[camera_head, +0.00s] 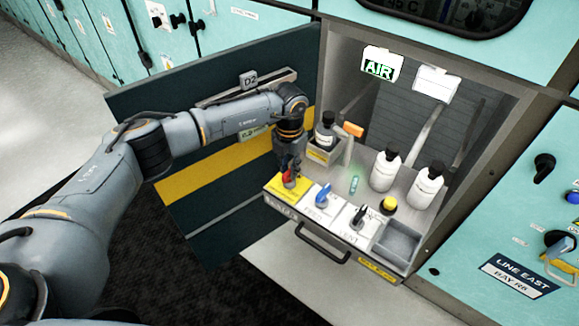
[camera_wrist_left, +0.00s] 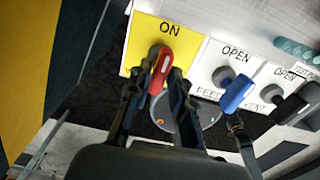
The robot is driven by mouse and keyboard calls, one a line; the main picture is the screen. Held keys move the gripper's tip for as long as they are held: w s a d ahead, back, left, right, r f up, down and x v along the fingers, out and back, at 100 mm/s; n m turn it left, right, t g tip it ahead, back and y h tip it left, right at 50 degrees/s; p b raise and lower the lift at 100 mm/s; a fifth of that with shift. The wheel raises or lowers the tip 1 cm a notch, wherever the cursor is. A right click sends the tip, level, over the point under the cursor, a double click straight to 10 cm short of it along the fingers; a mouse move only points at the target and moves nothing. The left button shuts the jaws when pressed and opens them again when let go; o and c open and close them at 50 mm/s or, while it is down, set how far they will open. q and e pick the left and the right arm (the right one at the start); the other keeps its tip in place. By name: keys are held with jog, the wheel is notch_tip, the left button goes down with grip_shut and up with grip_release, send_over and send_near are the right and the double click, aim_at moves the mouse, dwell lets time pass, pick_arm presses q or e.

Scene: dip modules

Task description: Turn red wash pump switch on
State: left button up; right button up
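The red switch handle (camera_wrist_left: 161,72) sits on a yellow panel (camera_wrist_left: 140,50) marked ON. In the wrist view the handle slants, its free end towards the lower left, away from the ON label. My left gripper (camera_wrist_left: 157,82) is open, with one finger on each side of the handle. I see a gap on the left side; contact on the right is unclear. In the head view the left gripper (camera_head: 290,172) points down over the yellow panel (camera_head: 287,189) and partly hides the red handle. My right gripper is not in view.
A blue switch (camera_head: 324,195) and a black switch (camera_head: 359,215) stand on white panels to the right. Bottles (camera_head: 385,168) and a yellow button (camera_head: 388,203) stand behind them. A drawer handle (camera_head: 322,246) sticks out in front. The open door (camera_head: 200,150) is behind my left arm.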

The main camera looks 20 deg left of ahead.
aim_at(289, 170)
pick_arm(q)
jog(key=shift+o, duration=0.7)
notch_tip(289, 170, up, 12)
jog(key=shift+d, duration=0.1)
dwell(0.3)
